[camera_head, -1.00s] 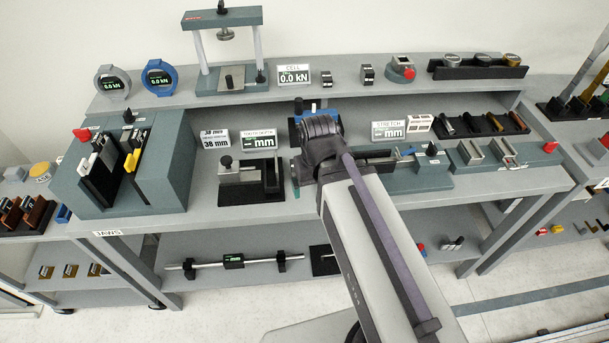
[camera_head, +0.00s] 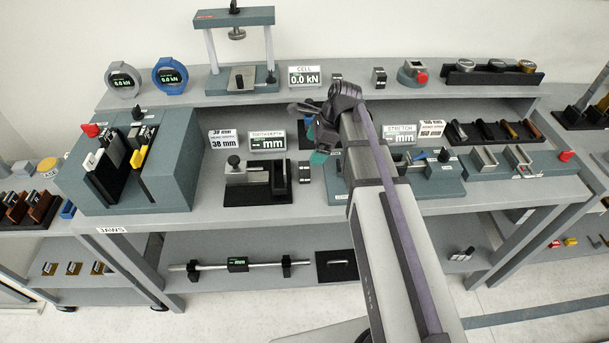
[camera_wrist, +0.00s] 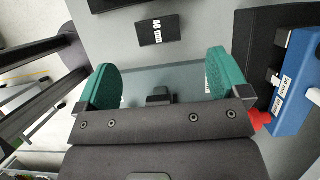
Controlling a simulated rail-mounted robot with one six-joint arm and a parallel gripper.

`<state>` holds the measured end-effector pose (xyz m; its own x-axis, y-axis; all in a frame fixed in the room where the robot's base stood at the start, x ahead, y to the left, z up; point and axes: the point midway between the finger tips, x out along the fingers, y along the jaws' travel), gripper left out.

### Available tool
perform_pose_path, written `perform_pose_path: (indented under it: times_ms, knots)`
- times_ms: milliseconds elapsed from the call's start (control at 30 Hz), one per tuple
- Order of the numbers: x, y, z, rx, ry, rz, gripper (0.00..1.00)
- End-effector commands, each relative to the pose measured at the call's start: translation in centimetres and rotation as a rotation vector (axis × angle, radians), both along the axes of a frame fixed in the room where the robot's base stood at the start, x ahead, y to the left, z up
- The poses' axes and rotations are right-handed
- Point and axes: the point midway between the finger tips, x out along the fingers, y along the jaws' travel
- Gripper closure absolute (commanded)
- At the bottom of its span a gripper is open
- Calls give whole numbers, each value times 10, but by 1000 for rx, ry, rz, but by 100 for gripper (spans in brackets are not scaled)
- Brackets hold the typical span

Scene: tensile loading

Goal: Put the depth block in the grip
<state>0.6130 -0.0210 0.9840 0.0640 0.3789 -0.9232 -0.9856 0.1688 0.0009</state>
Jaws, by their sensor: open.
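My gripper (camera_head: 315,145) is open, with green finger pads, above the bench beside the stretch fixture. In the wrist view the gap between its pads (camera_wrist: 163,80) holds nothing. A small dark block with a white "40 mm" label (camera_wrist: 157,30) lies on the grey bench beyond the fingertips, apart from them. It appears to be the small dark block (camera_head: 304,172) right of the tooth depth gauge (camera_head: 258,175) in the head view. I cannot tell for sure which piece is the depth block. I cannot clearly identify the grip; a grey block with slots (camera_head: 135,170) stands at left.
The stretch fixture (camera_head: 435,180) lies right of my gripper, partly hidden by my arm. A blue fixture (camera_wrist: 295,95) with a red part is close at right in the wrist view. A press frame (camera_head: 236,50) and readouts stand behind. Bare bench lies in front of the gauge.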

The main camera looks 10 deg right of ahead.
Motion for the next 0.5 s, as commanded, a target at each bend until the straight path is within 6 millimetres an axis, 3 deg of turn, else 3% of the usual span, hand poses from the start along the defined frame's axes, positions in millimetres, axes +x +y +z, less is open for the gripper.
perform_pose_path:
  times_ms: [33, 100, 333, 500]
  knots:
    - [0, 4, -22, 0, -1, 2, 6]
    - [1, 10, -35, 0, -1, 3, 6]
    - [2, 15, -41, -1, -1, 2, 6]
    - [0, 23, -74, -1, 0, 4, 6]
